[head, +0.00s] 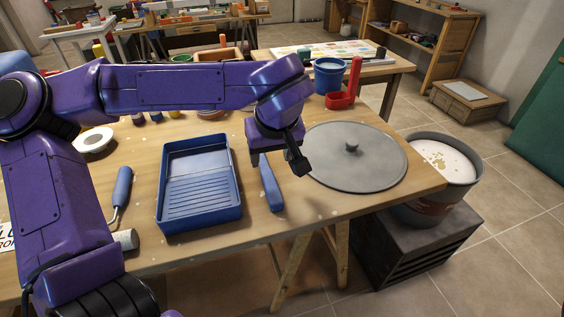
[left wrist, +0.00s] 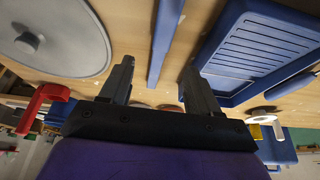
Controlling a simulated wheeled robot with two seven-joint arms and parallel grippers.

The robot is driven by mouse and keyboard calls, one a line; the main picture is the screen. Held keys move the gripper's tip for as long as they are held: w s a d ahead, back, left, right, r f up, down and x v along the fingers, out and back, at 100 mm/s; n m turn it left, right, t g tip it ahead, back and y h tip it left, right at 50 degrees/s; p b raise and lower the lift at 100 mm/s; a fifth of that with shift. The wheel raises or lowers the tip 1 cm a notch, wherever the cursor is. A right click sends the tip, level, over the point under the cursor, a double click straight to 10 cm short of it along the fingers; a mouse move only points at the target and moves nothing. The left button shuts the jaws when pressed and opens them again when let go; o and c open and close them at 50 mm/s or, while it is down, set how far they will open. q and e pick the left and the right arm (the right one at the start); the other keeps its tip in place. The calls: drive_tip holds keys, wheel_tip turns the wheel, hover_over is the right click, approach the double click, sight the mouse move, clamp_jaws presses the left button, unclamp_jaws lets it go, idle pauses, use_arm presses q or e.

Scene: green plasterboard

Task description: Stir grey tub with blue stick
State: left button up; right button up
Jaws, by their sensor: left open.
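The blue stick (head: 271,189) lies on the wooden table between the blue paint tray and a round grey lid. My left gripper (head: 279,161) is above the stick's far part and hides it in the head view. In the left wrist view the gripper (left wrist: 158,70) is open, and the stick (left wrist: 165,38) shows in the gap between its two fingers, not clasped. The grey tub (head: 432,209), open with white, yellow-flecked contents, stands off the table's right end on a dark box. My right gripper is not in view.
The blue paint tray (head: 162,196) is left of the stick. The grey lid (head: 365,160), with a knob, lies to its right; a red holder (head: 341,100) and blue bucket (head: 330,77) are behind. A roller (head: 122,188) lies at left.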

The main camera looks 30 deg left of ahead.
sight(268, 176)
use_arm(q)
drive_tip(key=f, duration=0.1)
drive_tip(key=a+f, duration=0.1)
drive_tip(key=f, duration=0.1)
drive_tip(key=shift+s+a+f, duration=0.15)
drive_tip(key=shift+s+f, duration=0.1)
drive_tip(key=shift+s, duration=0.15)
drive_tip(key=w+f, duration=0.1)
drive_tip(key=f, duration=0.2)
drive_tip(key=w+a+f+b, duration=0.1)
drive_tip(key=f, duration=0.1)
drive_tip(key=shift+w+f, duration=0.1)
drive_tip(key=shift+w, duration=0.2)
drive_tip(key=shift+s+f, duration=0.1)
clamp_jaws()
